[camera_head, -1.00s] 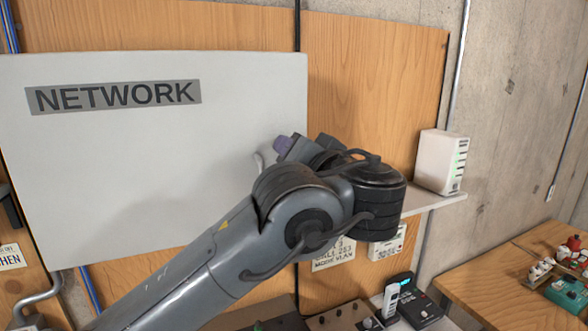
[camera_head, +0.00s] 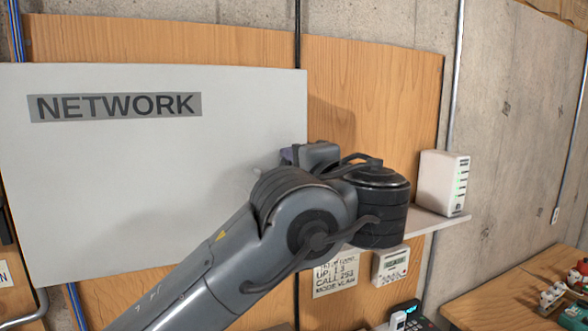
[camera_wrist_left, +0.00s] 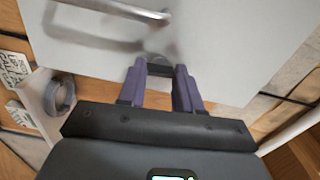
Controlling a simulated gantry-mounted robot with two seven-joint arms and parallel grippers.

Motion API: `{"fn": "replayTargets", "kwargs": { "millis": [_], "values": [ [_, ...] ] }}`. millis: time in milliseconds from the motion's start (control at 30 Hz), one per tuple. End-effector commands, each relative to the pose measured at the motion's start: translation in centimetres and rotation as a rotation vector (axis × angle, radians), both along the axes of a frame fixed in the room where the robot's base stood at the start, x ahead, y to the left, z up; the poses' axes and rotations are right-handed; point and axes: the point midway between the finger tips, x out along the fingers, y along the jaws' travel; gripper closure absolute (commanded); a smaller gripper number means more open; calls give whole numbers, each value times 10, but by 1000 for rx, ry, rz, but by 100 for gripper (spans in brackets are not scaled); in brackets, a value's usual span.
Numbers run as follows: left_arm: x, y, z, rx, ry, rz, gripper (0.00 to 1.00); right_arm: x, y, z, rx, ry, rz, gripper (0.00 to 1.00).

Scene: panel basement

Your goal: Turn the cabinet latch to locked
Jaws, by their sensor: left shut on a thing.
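The white NETWORK cabinet door (camera_head: 130,190) fills the left of the head view. My left gripper (camera_head: 286,155) is at the door's right edge, mostly hidden by my own wrist. In the left wrist view, the purple fingers of my left gripper (camera_wrist_left: 161,68) are shut on the cabinet latch, a small grey round-based part (camera_wrist_left: 158,54) at the door face. The fingers hide most of the latch, so I cannot tell its angle. A shiny metal bar handle (camera_wrist_left: 125,12) stands out from the door beside it. My right gripper is not in view.
A white router-like box (camera_head: 443,182) stands on a small shelf (camera_head: 440,218) right of my wrist. A paper note (camera_head: 336,275) and a small panel device (camera_head: 391,265) are on the wood below. A wooden bench (camera_head: 500,290) with small items is at the lower right.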

Motion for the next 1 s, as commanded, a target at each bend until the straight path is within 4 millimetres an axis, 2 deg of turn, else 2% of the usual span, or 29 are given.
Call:
{"fn": "replayTargets", "kwargs": {
  "millis": [300,733,767,900,1000],
  "values": [
    [0,0,0,81,34,0,96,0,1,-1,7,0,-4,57],
    [0,0,0,89,38,0,96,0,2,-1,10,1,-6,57],
    [0,0,0,89,38,0,65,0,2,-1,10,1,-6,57],
    [0,0,0,89,38,0,43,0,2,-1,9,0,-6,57],
    [0,0,0,88,38,0,40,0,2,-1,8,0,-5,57]
  ]
}}
